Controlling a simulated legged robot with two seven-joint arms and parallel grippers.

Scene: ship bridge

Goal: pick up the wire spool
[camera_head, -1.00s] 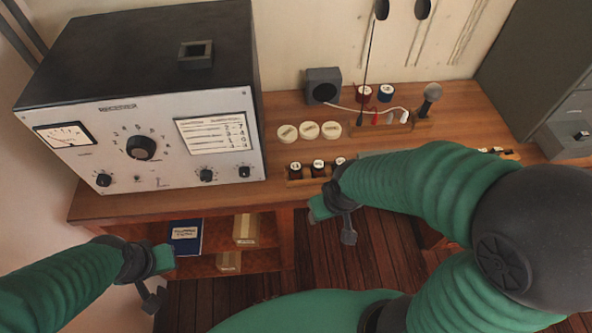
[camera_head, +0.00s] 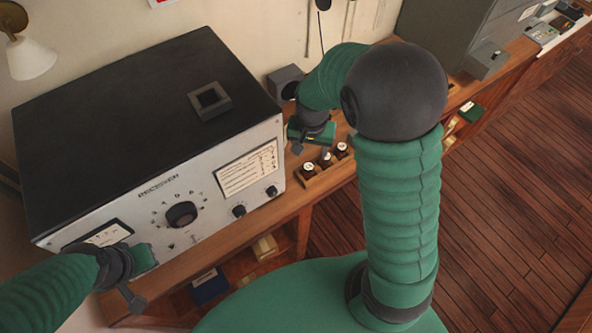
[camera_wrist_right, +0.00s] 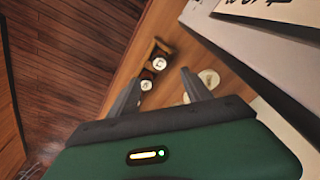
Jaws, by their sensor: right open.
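No wire spool can be made out now; the red and blue reels seen earlier at the back of the bench are behind my right arm in the head view. My right gripper (camera_head: 308,142) is over the bench, beside the receiver's right end. In the wrist view its two fingers (camera_wrist_right: 160,88) are apart with nothing between them. Beyond them is a wooden rack (camera_wrist_right: 158,46) holding small dark pieces with white tops (camera_wrist_right: 146,85). My left gripper (camera_head: 138,280) is in front of the receiver's lower left corner, and its jaw gap is unclear.
The large receiver (camera_head: 220,152) fills the bench's left side. A dark speaker box (camera_head: 285,80) stands behind my right gripper. The rack also shows in the head view (camera_head: 318,178). White discs (camera_wrist_right: 209,78) lie near the right finger. A grey cabinet (camera_head: 445,30) stands at the back right.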

